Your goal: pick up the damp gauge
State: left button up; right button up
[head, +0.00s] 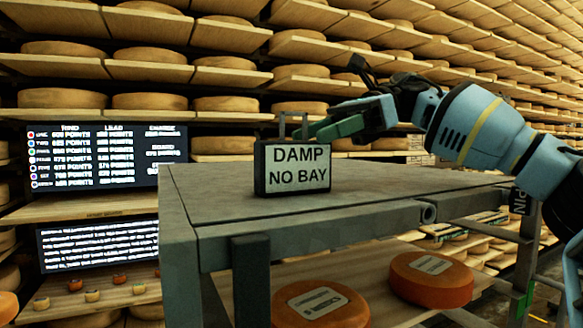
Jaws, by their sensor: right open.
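The damp gauge (292,169) is a dark box with a pale face that reads "DAMP NO BAY". It stands upright on the grey top of a metal cart (380,196), near its left end. My right gripper (318,129) comes in from the right, just above and behind the gauge's top. Its green-tipped fingers are open and close to the prongs. I cannot tell whether they touch. My left gripper is not in view.
Orange cheese wheels (431,279) lie on the cart's lower shelf. Racks with several pale cheese wheels (150,54) fill the background. Two dark text screens (106,157) hang at the left. The cart top right of the gauge is clear.

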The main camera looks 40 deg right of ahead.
aim_at(307, 114)
jog(key=x, duration=0.5)
jog(key=shift+s+f, duration=0.1)
jog(key=shift+s, duration=0.05)
jog(key=shift+c, duration=0.6)
jog(key=c, duration=1)
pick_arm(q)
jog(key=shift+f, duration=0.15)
pick_arm(e)
jog(key=shift+c, duration=0.2)
jog(key=shift+r+b, duration=0.5)
jog(key=shift+r, duration=1.3)
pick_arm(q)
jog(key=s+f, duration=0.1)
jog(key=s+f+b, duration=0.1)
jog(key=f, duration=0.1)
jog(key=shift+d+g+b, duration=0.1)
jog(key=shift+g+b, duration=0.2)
pick_arm(e)
jog(key=s+d, duration=0.2)
jog(key=s, duration=0.5)
jog(key=s+d+r, duration=0.1)
jog(key=s+d, duration=0.2)
jog(key=s, duration=0.5)
jog(key=shift+d+r, duration=0.2)
jog(key=shift+r, duration=0.05)
